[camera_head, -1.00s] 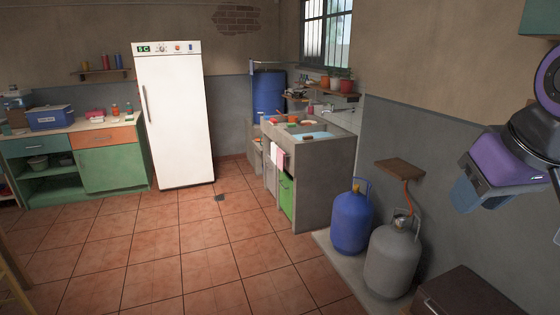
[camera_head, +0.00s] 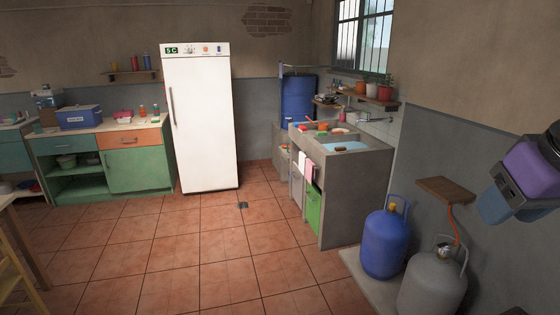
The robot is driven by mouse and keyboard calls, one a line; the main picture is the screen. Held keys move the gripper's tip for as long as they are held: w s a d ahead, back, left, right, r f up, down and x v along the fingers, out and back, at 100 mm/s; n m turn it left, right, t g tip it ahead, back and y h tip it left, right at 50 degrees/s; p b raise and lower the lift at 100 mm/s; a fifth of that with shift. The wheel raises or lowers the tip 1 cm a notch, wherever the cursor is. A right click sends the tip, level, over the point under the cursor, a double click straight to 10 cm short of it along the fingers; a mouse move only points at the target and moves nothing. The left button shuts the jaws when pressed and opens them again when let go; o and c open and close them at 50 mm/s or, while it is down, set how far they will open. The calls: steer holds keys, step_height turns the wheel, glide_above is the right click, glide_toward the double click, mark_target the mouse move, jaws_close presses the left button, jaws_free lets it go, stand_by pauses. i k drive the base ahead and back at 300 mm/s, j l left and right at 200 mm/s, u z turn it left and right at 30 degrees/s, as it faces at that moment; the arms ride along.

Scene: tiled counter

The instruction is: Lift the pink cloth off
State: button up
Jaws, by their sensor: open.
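The pink cloth (camera_head: 309,174) hangs down the front of the concrete sink (camera_head: 366,166), across the room to the right of the fridge. A paler cloth (camera_head: 301,162) hangs just left of it. My gripper (camera_head: 494,205) is at the right edge, raised in front of the grey wall, far from the cloth and much nearer the camera. It is open, and I see nothing held in it. Part of my arm is cut off by the right edge.
A blue gas cylinder (camera_head: 385,243) and a grey one (camera_head: 432,284) stand on a low ledge in front of the sink, on the right. A white fridge (camera_head: 200,118) and a green cabinet (camera_head: 140,168) stand at the left. The tiled floor (camera_head: 215,265) between is clear.

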mark_target(310, 172)
steer(key=i, duration=1.85)
steer(key=i+u, duration=0.2)
steer(key=i, duration=0.3)
steer(key=i+l+u, duration=0.25)
steer(key=i, duration=0.25)
steer(key=i+l+u, duration=0.2)
steer(key=i, duration=0.3)
steer(key=i+l+u, duration=0.25)
steer(key=i, duration=0.2)
